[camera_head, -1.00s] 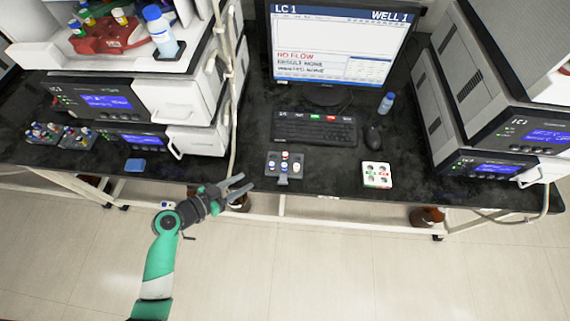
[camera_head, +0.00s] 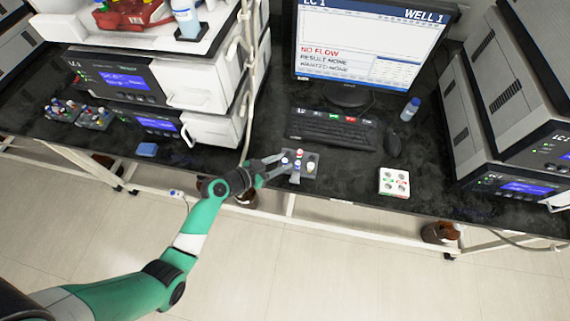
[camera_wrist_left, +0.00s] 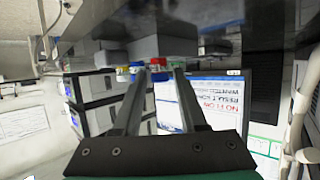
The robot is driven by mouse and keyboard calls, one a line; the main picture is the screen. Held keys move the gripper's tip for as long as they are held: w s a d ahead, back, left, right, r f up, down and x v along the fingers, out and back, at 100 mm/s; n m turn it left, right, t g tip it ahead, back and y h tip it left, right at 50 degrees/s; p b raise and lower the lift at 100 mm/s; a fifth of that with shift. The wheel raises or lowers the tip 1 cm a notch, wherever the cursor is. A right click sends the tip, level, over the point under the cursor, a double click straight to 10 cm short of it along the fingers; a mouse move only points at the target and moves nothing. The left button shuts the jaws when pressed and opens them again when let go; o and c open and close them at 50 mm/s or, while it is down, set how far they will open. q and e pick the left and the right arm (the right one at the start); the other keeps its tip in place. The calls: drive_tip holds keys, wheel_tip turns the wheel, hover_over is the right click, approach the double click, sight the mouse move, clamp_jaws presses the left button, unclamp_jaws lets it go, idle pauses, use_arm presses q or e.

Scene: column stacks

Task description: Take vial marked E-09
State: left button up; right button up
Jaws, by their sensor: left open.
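A small grey rack (camera_head: 311,169) holds several vials with white, red, blue and green tops near the front edge of the black bench. A red-topped vial (camera_head: 299,153) stands at its back. No label can be read, so I cannot tell which vial is E-09. My left gripper (camera_head: 280,166) is open at the rack's left side, its fingers pointing at the vials. In the left wrist view, blue, yellow, red and white caps (camera_wrist_left: 136,67) show near and beyond the fingertips (camera_wrist_left: 160,73). Nothing is visibly held. My right gripper is not in view.
A keyboard (camera_head: 332,129) and monitor stand behind the rack. A white four-hole block (camera_head: 394,182) and mouse (camera_head: 393,146) are to the right. Instrument stacks stand at both sides. A blue block (camera_head: 147,149) and dark vial racks (camera_head: 94,117) lie left.

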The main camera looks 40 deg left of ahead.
use_arm(q)
drive_tip(key=shift+w+f, duration=0.1)
drive_tip(key=shift+w, duration=0.05)
drive_tip(key=shift+c, duration=0.2)
clamp_jaws()
drive_tip(key=shift+r+p, duration=0.4)
drive_tip(key=shift+r, duration=0.2)
wheel_tip(320, 180, up, 3)
drive_tip(key=shift+d+r+p, duration=0.1)
drive_tip(key=shift+p, duration=0.8)
drive_tip(key=s+d+r+p, duration=0.5)
drive_tip(key=s+r, duration=0.3)
drive_tip(key=s, duration=0.4)
drive_tip(key=shift+s+d+r, duration=0.3)
drive_tip(key=shift+s+d, duration=0.05)
drive_tip(key=shift+d, duration=0.1)
